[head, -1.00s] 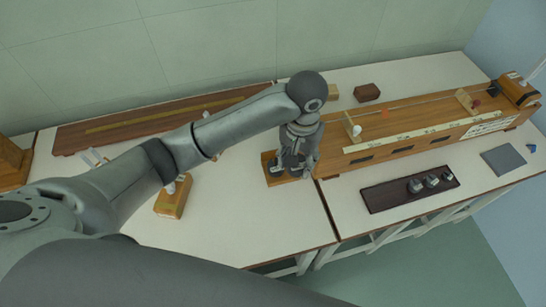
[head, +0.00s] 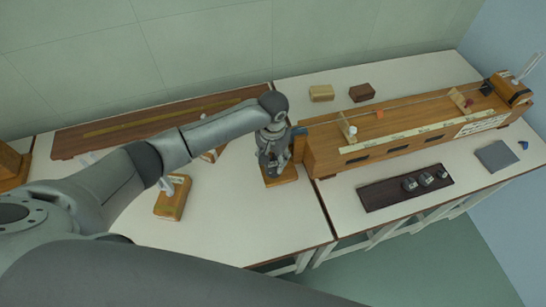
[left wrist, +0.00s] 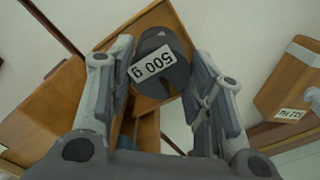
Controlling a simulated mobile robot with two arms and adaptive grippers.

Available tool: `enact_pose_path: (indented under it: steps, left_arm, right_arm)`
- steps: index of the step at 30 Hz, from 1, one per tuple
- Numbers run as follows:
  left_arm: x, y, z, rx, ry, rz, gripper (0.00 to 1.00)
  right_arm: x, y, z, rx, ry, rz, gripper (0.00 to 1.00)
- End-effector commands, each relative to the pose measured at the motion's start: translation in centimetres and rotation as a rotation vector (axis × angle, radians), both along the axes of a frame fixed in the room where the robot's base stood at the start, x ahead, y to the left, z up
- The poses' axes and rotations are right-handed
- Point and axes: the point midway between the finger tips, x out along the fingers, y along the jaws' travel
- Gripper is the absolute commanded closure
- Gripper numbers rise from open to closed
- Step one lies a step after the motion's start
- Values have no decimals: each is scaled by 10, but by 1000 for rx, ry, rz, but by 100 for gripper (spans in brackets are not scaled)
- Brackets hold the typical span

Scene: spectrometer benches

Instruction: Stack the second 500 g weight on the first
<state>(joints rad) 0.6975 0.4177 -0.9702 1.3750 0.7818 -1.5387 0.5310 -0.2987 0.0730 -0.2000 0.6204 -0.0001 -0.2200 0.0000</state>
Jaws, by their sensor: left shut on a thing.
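My left gripper (head: 271,166) is low over a small wooden base (head: 289,178) near the table seam. It is shut on a dark grey 500 g weight. In the left wrist view, this weight (left wrist: 158,62) sits between the fingers (left wrist: 158,78), its white "500 g" label towards the camera. The wooden base (left wrist: 183,22) shows behind and below the weight. The fingers hide most of the weight in the head view. I cannot tell the two 500 g weights apart, nor whether the held one touches another beneath it. My right gripper is not in view.
A long wooden bench (head: 400,128) stands close right of the gripper. A dark rack (head: 385,195) with several small weights lies in front of it. A labelled wooden block (head: 170,203) stands to the left. The front left tabletop (head: 235,220) is clear.

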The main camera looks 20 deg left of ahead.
Motion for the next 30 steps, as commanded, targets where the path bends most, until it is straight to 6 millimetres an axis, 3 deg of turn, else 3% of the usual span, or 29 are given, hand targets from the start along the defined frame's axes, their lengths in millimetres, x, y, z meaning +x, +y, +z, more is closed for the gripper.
enact_pose_path:
  steps: [9, 10, 15, 25, 30]
  left_arm:
    - [0, -1, -2, -2, -1, 0, 94]
    - [0, -1, -3, -1, 0, 0, 51]
    - [0, 0, -3, -1, 0, 0, 32]
    - [0, 0, 0, 0, -1, 0, 32]
    - [1, -1, 19, -3, -4, 0, 32]
  right_arm:
    - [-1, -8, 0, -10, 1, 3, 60]
    - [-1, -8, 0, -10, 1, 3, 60]
    - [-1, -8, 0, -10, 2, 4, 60]
    - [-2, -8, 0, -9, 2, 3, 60]
    - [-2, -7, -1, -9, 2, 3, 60]
